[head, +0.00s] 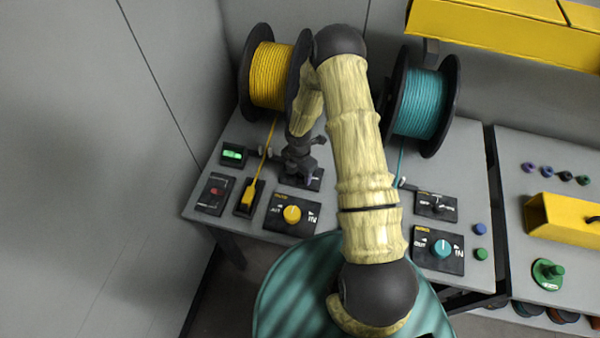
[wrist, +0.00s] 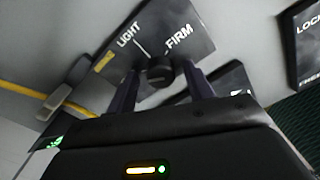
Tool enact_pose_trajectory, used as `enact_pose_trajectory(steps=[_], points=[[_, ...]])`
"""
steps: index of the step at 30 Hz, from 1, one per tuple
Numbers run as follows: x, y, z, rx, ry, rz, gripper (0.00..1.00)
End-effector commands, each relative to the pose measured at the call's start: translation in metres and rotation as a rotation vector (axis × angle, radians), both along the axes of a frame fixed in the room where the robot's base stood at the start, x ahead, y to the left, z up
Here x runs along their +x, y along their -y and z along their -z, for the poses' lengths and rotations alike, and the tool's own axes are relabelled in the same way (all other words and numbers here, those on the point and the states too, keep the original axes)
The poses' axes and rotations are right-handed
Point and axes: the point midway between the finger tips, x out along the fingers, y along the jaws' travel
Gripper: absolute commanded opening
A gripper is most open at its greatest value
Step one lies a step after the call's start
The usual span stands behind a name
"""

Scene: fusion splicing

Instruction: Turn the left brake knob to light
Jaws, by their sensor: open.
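The left brake knob (wrist: 159,73) is small, round and black in the wrist view. It stands on a dark plate (wrist: 184,22) marked LIGHT on the left and FIRM on the right. A short pale line shows on the plate between the two words. My gripper (wrist: 162,80) is open, with one finger on each side of the knob; I cannot tell whether either finger touches it. In the head view, my gripper (head: 298,158) is over the brake plate (head: 315,184) below the yellow spool, and it hides the knob and most of the plate.
The yellow spool (head: 269,76) stands close behind my gripper, with its yellow fibre (head: 268,140) running down to the left. A yellow-knob panel (head: 292,214) lies just in front. A teal spool (head: 418,103) and a similar brake plate (head: 436,206) are on the right.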

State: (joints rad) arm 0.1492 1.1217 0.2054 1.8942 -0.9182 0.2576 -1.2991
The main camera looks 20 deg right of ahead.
Motion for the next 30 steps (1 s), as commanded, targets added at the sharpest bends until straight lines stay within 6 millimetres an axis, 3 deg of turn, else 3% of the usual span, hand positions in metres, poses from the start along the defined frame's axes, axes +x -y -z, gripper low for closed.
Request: enact_pose_trajectory(steps=[3,10,20,30], points=[[0.0,0.0,-0.0002,0.0,0.0,0.0,0.52],[0.0001,-0.0001,-0.0004,0.0,0.0,0.0,0.07],[0.0003,-0.0002,-0.0004,0.001,0.001,0.025,0.07],[0.0003,-0.0004,0.0005,0.002,0.0,0.183,0.07]])
